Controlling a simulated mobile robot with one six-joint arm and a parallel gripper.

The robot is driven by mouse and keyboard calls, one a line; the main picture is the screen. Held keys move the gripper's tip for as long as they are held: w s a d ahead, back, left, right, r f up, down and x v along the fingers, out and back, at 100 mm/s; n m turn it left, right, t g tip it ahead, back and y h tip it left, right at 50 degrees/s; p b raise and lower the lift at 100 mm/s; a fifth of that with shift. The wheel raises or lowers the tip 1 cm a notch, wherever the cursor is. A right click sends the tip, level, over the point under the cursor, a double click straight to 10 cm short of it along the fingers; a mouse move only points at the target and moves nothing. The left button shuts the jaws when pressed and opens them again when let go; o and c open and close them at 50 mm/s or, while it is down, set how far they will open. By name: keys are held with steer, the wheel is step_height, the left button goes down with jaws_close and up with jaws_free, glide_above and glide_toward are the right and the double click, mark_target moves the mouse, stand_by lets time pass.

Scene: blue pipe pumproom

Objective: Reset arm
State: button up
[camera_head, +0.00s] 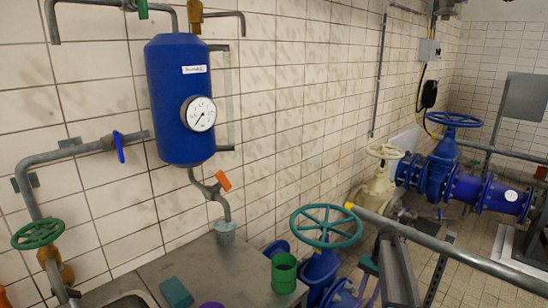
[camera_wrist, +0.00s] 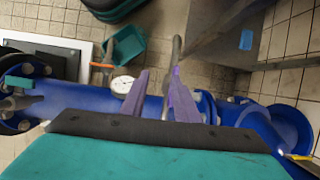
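My gripper (camera_wrist: 160,72) shows in the wrist view as two purple fingers apart from each other, with nothing held between them. Its fingers point over blue pipework (camera_wrist: 70,103) with a round white gauge (camera_wrist: 122,84) behind the left finger.
A counter (camera_head: 235,262) at the lower left of the head view bears a green cup (camera_head: 284,272) and a teal block (camera_head: 176,291). A blue tank (camera_head: 180,100) hangs on the tiled wall. A teal handwheel (camera_head: 326,225) and a grey rail (camera_head: 450,256) stand to the right.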

steer(key=s+a+f+n, duration=0.2)
steer(key=s+a+f, duration=0.6)
steer(key=s+f, duration=0.45)
steer(key=s+a+f+n+h, duration=0.1)
steer(key=s+a+f+n, duration=0.1)
steer(key=s, duration=0.8)
steer(key=s+a+f+n+g+h, duration=0.1)
steer(key=s+a+f, duration=0.3)
steer(key=s, duration=0.7)
steer(key=s+a+f+n+g+h, duration=0.1)
steer(key=s+a+f+n, duration=0.1)
steer(key=s+f, duration=0.5)
steer(key=s+n, duration=0.1)
steer(key=s, duration=0.2)
steer(key=shift+s+a+n, duration=0.4)
steer(key=shift+f, duration=0.1)
